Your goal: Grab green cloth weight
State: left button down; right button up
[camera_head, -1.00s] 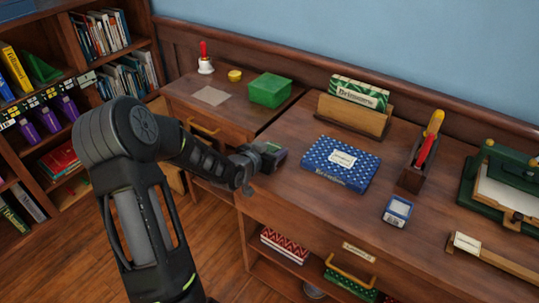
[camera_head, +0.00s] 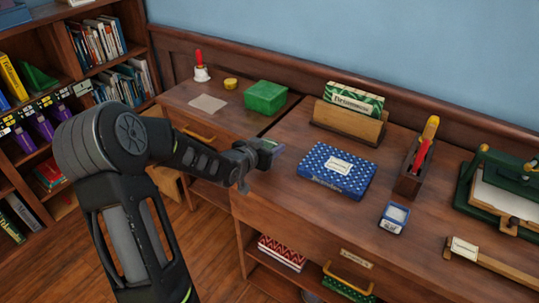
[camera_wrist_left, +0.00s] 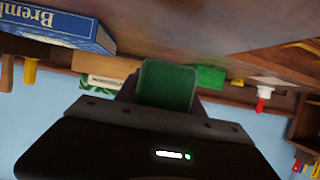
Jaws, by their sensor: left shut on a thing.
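The green cloth weight (camera_wrist_left: 167,85) shows large in the left wrist view, a dark green fabric block held between the fingers of my left gripper (camera_wrist_left: 167,100). In the head view my left gripper (camera_head: 264,156) is over the left part of the desk, left of the blue patterned box. It is shut on the weight, and only a small green patch of the weight (camera_head: 268,144) shows past the wrist. The fingers are mostly hidden, and I cannot tell whether the weight touches the desk. My right gripper is not in view.
The blue box (camera_head: 337,171) lies right of the gripper. Behind are a green box (camera_head: 265,97) and a wooden card holder (camera_head: 347,122). A tool holder (camera_head: 412,172) and a small blue-and-white box (camera_head: 394,218) stand further right. Bare desk lies in front of the blue box.

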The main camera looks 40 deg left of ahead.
aim_at(270, 141)
pick_arm(q)
notch_tip(270, 141, up, 6)
jog(key=shift+r+p, duration=0.1)
jog(key=shift+p, duration=0.2)
dwell(0.5)
